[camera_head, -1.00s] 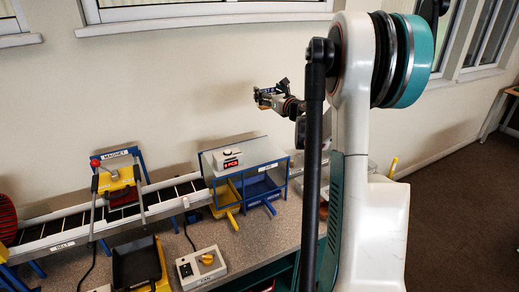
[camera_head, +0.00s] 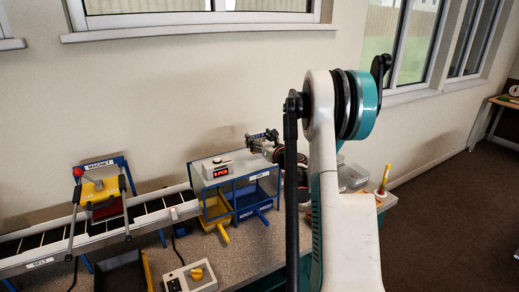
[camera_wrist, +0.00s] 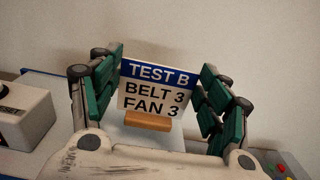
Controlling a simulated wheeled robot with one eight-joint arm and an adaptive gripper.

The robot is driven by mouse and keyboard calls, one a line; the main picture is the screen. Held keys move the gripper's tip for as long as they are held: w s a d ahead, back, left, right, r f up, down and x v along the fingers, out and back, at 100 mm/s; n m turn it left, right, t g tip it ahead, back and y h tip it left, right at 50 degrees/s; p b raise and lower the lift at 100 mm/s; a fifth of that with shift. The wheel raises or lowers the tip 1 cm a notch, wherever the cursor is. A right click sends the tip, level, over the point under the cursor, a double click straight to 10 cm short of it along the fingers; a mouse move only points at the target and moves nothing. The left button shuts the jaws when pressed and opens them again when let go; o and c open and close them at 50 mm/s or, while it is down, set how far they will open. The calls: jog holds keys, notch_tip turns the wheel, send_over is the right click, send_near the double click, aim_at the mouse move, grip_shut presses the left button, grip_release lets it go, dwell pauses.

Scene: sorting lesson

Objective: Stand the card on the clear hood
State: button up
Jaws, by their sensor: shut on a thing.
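The card (camera_wrist: 157,88) has a blue band reading TEST B, with BELT 3 and FAN 3 below, and a wooden foot. My gripper (camera_wrist: 160,84) is shut on its side edges, and the card looks upright in the wrist view. The clear hood (camera_head: 252,163), blue-framed, stands over the bins in the head view. My gripper is near the hood's back right there; the card is too small to make out. Part of the hood's pale top (camera_wrist: 62,118) shows below the card in the wrist view. I cannot tell whether the foot touches it.
A white counter box (camera_head: 216,168) with a red display sits on the hood's left part. Yellow (camera_head: 217,213) and blue (camera_head: 253,204) bins are underneath. The belt (camera_head: 95,233) and magnet stand (camera_head: 102,193) are to the left. A clear box (camera_head: 352,178) stands to the right.

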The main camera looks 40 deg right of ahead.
jog(key=shift+f+b, duration=0.5)
jog(key=shift+f, duration=1.25)
jog(key=shift+f, duration=0.15)
jog(key=o, duration=0.9)
jog(key=shift+s+r, duration=0.15)
jog(key=shift+r, duration=0.05)
jog(key=p+v, duration=0.2)
jog(key=v, duration=0.9)
jog(key=shift+s+a, duration=0.15)
jog(key=shift+s, duration=0.2)
